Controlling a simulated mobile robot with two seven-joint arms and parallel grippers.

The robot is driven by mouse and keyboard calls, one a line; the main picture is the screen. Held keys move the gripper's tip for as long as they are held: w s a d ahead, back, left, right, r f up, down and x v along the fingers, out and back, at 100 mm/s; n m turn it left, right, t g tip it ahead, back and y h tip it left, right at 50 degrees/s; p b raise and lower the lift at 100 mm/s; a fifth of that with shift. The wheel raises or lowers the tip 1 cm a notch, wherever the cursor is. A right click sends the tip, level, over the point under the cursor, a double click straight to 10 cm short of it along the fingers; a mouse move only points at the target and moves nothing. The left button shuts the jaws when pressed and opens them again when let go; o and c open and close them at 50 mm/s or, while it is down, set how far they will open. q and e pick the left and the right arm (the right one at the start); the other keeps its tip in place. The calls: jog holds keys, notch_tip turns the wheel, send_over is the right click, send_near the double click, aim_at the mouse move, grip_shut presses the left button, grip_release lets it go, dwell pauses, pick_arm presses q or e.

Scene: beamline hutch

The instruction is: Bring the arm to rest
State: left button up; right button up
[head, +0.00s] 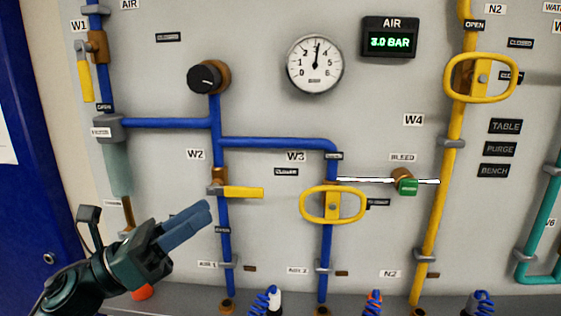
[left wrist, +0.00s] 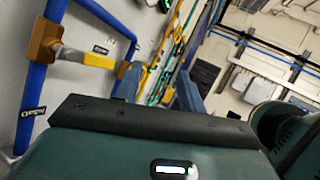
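My left gripper (head: 208,211) reaches in from the lower left of the head view, in front of the panel. Its two blue-grey fingers point up and to the right, just left of the W2 valve's yellow lever (head: 243,193). In the left wrist view the fingers (left wrist: 162,88) stand apart with a gap between them and nothing held. I cannot tell how far the fingers are from the panel. The W2 lever lies horizontal, across its blue pipe. My right gripper is not in view.
The panel (head: 265,100) carries blue pipes, a black knob (head: 205,78), a dial gauge (head: 315,65) and a display reading 3.0 BAR (head: 389,41). The W1 lever (head: 85,82) hangs down. Yellow oval handles (head: 333,220) sit further right. Coiled hoses (head: 265,300) stand along the bottom.

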pick_arm(q)
jog(key=a+f+n+t+y, duration=0.2)
jog(key=f+n+t+y, duration=0.35)
jog(key=f+n, duration=0.8)
jog(key=a+f+n+t+y, duration=0.25)
jog(key=f+n+y, duration=0.7)
jog(key=n, duration=0.75)
jog(key=s+d+f+n+g+y, duration=0.1)
jog(key=s+f+n+g, duration=0.2)
jog(key=s+f+n, duration=0.3)
jog(key=s+d+f+n+g+y, duration=0.1)
jog(key=s+f+n+g, duration=0.3)
jog(key=s+f, duration=0.5)
notch_tip(320, 180, down, 5)
jog(key=n, duration=0.2)
jog(key=shift+d+f+n+y, duration=0.2)
jog(key=shift+n+y, duration=0.1)
jog(key=shift+n, duration=0.05)
